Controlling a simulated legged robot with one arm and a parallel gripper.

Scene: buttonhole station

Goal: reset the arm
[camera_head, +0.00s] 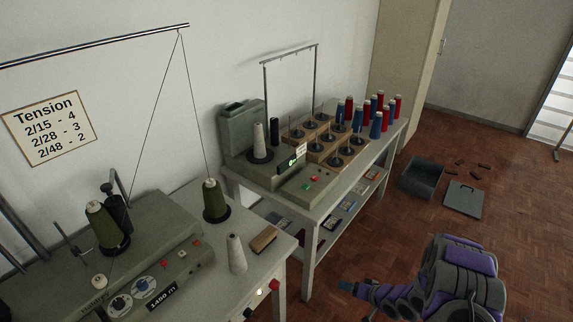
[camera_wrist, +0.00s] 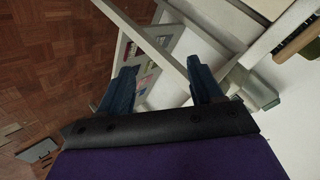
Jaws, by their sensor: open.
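My gripper shows in the wrist view (camera_wrist: 163,88) with its two dark blue fingers spread apart and nothing between them. Behind the fingers are the frame and lower shelf of a light table. In the head view my purple and grey arm (camera_head: 455,272) is at the lower right, over the wooden floor. It is apart from the tables. A blue fingertip end of my gripper (camera_head: 347,286) points left, toward the table legs. The rest of the gripper is partly hidden by the arm.
A grey winding machine with green cones (camera_head: 103,225) stands on the near table. The far table (camera_head: 322,208) bears a machine, peg racks and several red and blue spools (camera_head: 376,122). A grey open bin (camera_head: 422,180) and its lid (camera_head: 463,199) lie on the floor. Floor at right is mostly clear.

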